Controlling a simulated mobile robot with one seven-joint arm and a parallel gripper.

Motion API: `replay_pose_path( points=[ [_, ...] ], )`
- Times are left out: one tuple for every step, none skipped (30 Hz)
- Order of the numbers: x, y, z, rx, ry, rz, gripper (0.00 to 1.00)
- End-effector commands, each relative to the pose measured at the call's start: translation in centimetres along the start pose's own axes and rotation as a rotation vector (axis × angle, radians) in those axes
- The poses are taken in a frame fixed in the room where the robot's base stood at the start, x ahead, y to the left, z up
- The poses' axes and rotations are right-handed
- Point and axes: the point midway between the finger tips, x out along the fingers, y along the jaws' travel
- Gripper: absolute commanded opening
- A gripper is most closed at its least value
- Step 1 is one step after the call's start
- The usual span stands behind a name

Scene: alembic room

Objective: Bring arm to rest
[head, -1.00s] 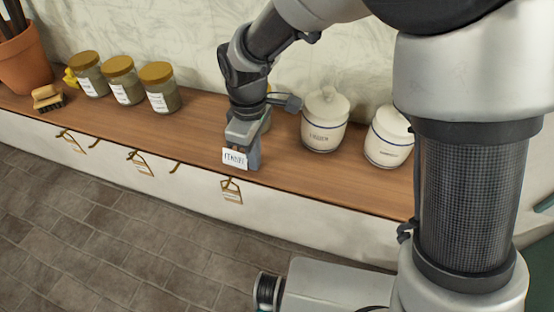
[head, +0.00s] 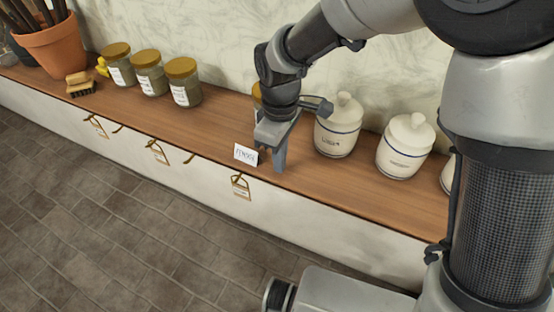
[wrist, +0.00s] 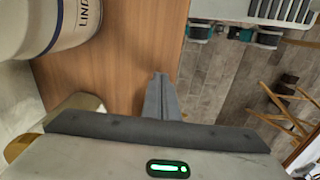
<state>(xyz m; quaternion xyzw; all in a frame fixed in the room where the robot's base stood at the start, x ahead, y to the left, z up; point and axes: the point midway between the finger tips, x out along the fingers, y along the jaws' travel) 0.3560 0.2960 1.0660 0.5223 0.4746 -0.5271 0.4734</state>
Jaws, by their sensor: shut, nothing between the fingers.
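My gripper (head: 269,150) hangs over the front part of the wooden shelf, pointing down, just right of and partly behind a small white card (head: 246,155) with writing. In the wrist view my gripper (wrist: 160,80) shows its fingers together with nothing between them, above the shelf and near its front edge. I cannot tell from the head view whether the gripper touches the card.
The wooden shelf (head: 215,122) holds white lidded canisters (head: 338,128) right of my gripper and labelled glass jars (head: 182,84) to the left. A jar partly hides behind my gripper. Tags hang below the edge.

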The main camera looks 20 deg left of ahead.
Motion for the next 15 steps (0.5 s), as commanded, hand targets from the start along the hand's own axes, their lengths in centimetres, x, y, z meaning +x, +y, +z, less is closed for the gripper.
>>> replay_pose_path(
  points=[
    [-1.9,0.2,-0.3,0.000,0.012,0.011,0.00],
    [-2.6,0.2,-0.3,0.000,0.011,0.011,0.00],
    [-3.6,0.2,-0.2,0.000,0.010,0.011,0.00],
    [-4.2,0.2,-0.2,0.000,0.009,0.010,0.00],
    [-4.9,0.2,-0.2,0.000,0.009,0.010,0.00],
    [-5.7,0.2,-0.2,0.000,0.009,0.010,0.00],
    [-6.2,0.2,-0.2,-0.001,0.008,0.009,0.00],
    [-6.8,0.1,-0.2,-0.001,0.008,0.009,0.00],
    [-7.4,0.1,-0.2,-0.001,0.008,0.008,0.00],
    [-7.8,0.1,-0.2,-0.001,0.009,0.008,0.00],
    [-8.1,0.1,-0.2,-0.001,0.007,0.007,0.00],
    [-8.5,0.1,-0.2,-0.001,0.007,0.006,0.00],
    [-8.7,0.1,-0.2,-0.001,0.007,0.006,0.00],
    [-8.9,0.1,-0.1,-0.001,0.007,0.006,0.00],
    [-9.2,0.1,-0.1,-0.001,0.006,0.006,0.00]
  ],
)
